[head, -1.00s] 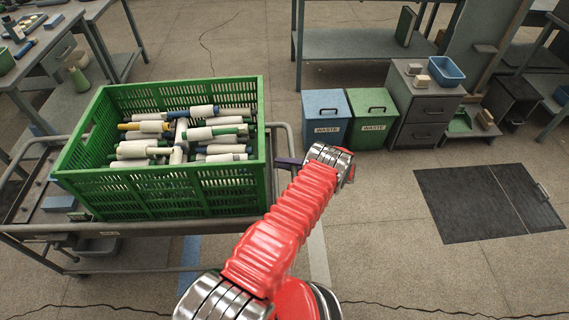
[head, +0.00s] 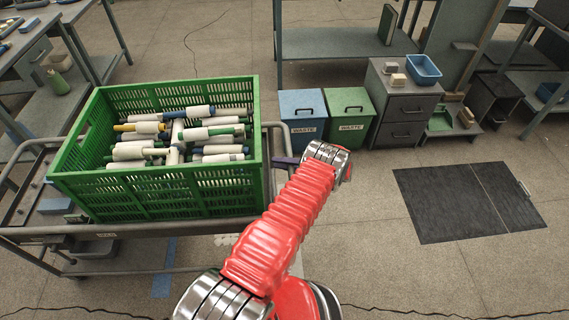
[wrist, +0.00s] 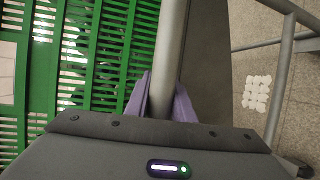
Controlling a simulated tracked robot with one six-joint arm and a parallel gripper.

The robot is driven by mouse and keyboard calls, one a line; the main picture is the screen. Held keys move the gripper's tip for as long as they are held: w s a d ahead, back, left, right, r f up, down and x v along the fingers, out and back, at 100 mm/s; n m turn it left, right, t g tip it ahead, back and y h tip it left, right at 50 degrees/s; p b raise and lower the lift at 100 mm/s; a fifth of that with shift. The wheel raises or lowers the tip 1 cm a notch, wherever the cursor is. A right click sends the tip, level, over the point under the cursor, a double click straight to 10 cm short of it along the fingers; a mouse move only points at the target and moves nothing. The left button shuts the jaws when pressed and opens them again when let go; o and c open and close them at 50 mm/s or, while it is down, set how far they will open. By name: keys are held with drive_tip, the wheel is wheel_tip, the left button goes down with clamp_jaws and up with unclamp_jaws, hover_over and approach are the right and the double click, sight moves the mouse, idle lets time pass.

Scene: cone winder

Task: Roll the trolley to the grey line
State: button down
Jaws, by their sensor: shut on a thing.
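The trolley (head: 30,237) is a grey metal cart at the left of the head view. It carries a green slatted crate (head: 160,190) filled with white yarn cones. My gripper (head: 286,161) has purple fingers and is at the trolley's right end. In the wrist view, my gripper (wrist: 162,100) is shut on the trolley's grey handle bar (wrist: 171,45), one finger on each side. The grey line (head: 297,264) shows on the floor beside my red arm, to the right of the trolley; my arm hides part of it.
A blue floor strip (head: 163,268) shows under the trolley. Blue (head: 303,118) and green (head: 350,117) waste bins and a grey drawer cabinet (head: 400,105) stand behind. A dark floor mat (head: 468,202) lies at right. White dots (wrist: 257,92) mark the floor beside the trolley.

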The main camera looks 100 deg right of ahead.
drive_tip(key=shift+s+a+f, duration=0.15)
drive_tip(key=shift+s+f, duration=0.05)
drive_tip(key=shift+f, duration=0.1)
drive_tip(key=c, duration=1.9)
unclamp_jaws()
drive_tip(key=o, duration=0.4)
drive_tip(key=shift+s+r, duration=0.1)
drive_tip(key=shift+r, duration=0.1)
drive_tip(key=shift+c, duration=0.2)
drive_tip(key=shift+s, duration=0.1)
drive_tip(key=v, duration=1.3)
drive_tip(key=shift+s, duration=0.25)
drive_tip(key=shift+r, duration=0.1)
